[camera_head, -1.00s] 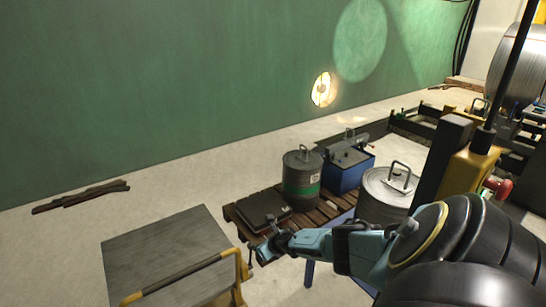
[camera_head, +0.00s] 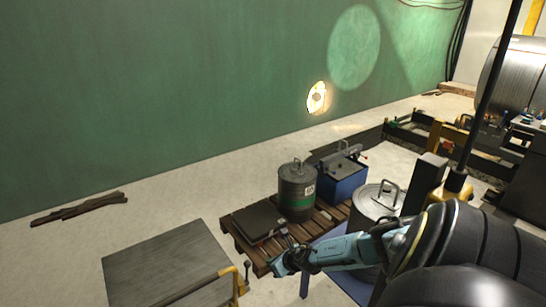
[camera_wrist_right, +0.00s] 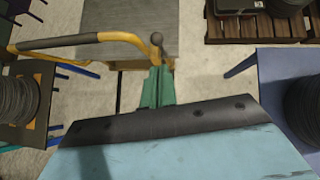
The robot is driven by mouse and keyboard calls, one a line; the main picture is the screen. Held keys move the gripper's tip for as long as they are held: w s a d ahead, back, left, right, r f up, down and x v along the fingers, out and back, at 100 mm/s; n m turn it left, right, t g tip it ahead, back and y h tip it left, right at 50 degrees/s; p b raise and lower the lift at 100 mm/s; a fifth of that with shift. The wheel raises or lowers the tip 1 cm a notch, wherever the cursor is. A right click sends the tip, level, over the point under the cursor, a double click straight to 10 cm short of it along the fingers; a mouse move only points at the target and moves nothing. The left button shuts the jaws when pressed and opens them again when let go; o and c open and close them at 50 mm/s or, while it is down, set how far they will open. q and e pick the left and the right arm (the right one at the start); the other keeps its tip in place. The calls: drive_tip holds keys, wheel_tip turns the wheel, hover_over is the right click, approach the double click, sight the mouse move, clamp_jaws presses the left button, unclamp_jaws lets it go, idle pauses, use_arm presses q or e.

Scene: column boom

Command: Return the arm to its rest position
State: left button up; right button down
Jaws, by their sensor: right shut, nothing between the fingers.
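My right arm comes in from the lower right of the head view. Its teal gripper (camera_head: 278,262) is in front of the wooden pallet, with nothing visible in it. In the right wrist view its two green fingers (camera_wrist_right: 158,88) are together. My left gripper is not in view.
The grey cart top (camera_head: 165,262) is left of the gripper. The pallet (camera_head: 243,243) holds a black flat case (camera_head: 258,222), a green-banded canister (camera_head: 297,190) and a blue box (camera_head: 343,182). A grey drum (camera_head: 372,205) stands near my forearm.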

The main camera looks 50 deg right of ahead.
idle(0.5)
drive_tip(key=s+a+f+m+g+b, duration=0.1)
drive_tip(key=s+a+f+m+b, duration=0.1)
drive_tip(key=s+a+f+m, duration=0.4)
drive_tip(key=s+a+f+m+g+b, duration=0.1)
drive_tip(key=s+f+m+b, duration=0.25)
drive_tip(key=f, duration=0.55)
drive_tip(key=s+a+f+m+g+b, duration=0.1)
drive_tip(key=s+a+f+m+b, duration=0.2)
drive_tip(key=f+m, duration=0.35)
drive_tip(key=s+a+f+m+g+b, duration=0.1)
drive_tip(key=s+a+f+m, duration=0.4)
drive_tip(key=s, duration=0.3)
drive_tip(key=s+a+f+m+g+y+b, duration=0.1)
drive_tip(key=s+a+f+m+g+b, duration=0.1)
drive_tip(key=s+a+f+m, duration=0.3)
drive_tip(key=s+a+f+m+g+b, duration=0.2)
drive_tip(key=s+a+f+m, duration=0.3)
drive_tip(key=s+a, duration=0.3)
drive_tip(key=s+m, duration=0.1)
drive_tip(key=s, duration=0.3)
drive_tip(key=shift+s+a+f, duration=0.2)
drive_tip(key=shift+a+f, duration=0.1)
drive_tip(key=shift+f, duration=0.1)
